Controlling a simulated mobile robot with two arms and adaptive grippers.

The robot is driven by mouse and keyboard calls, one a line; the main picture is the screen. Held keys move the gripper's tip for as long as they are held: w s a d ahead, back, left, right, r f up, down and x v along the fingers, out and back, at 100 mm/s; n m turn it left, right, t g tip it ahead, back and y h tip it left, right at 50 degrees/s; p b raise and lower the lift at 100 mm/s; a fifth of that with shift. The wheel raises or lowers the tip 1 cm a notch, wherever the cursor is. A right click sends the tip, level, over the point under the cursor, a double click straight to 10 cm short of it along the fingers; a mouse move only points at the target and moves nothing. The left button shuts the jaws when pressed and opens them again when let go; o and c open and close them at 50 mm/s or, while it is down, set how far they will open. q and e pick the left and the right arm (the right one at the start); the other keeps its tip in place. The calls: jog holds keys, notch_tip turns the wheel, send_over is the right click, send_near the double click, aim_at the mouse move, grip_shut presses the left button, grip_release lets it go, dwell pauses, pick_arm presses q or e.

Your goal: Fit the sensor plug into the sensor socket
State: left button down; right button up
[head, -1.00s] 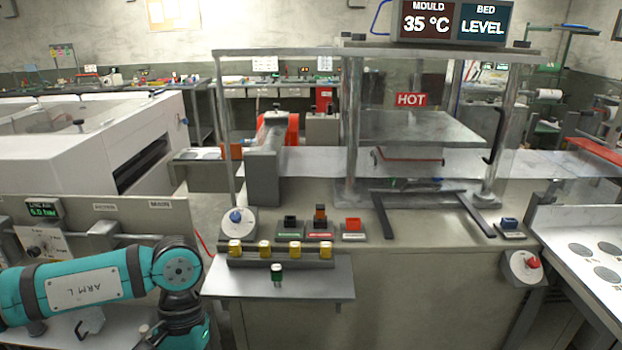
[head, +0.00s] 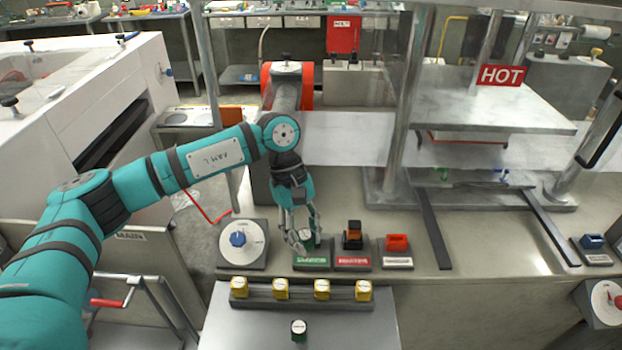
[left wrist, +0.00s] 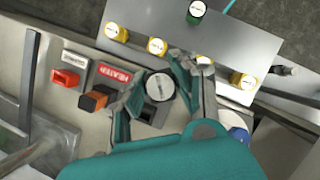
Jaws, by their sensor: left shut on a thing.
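In the left wrist view the plug's white top (left wrist: 160,86) is between the two fingers of the gripper (left wrist: 158,88). The plug is at the black socket with a green label plate (head: 312,261), taken to be the sensor socket. The socket's dark block (left wrist: 147,113) shows partly beneath the plug in the left wrist view. The fingers and plug hide the opening, so I cannot tell whether the plug is above or inside it. My right gripper is out of view.
An orange-and-black connector on a red-labelled base (head: 352,236) and a red one (head: 397,244) stand right of the socket. A dial (head: 239,241) is on its left. Several yellow-capped plugs (head: 281,289) line the front rack; another green plug (head: 299,330) stands on the shelf.

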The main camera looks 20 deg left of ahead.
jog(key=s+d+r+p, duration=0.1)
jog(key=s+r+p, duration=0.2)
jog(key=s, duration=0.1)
pick_arm(q)
jog(key=shift+w+a+r+n+t, duration=0.7)
jog(key=shift+w+r+n+t, duration=1)
jog(key=shift+w+n, duration=3.35)
notch_tip(320, 180, down, 7)
jog(key=b, duration=0.6)
jog(key=shift+s+r+n+t+h, duration=0.15)
jog(key=shift+s+n+t+h, duration=0.15)
jog(key=shift+s+n+h, duration=0.1)
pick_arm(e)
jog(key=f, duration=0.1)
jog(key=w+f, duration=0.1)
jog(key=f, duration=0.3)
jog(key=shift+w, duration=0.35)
pick_arm(q)
jog(key=shift+d, duration=0.1)
jog(key=shift+b, duration=0.6)
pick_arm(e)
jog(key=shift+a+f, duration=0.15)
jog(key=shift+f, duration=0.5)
pick_arm(q)
jog(key=shift+f+b, duration=1.6)
jog(key=shift+f, duration=0.2)
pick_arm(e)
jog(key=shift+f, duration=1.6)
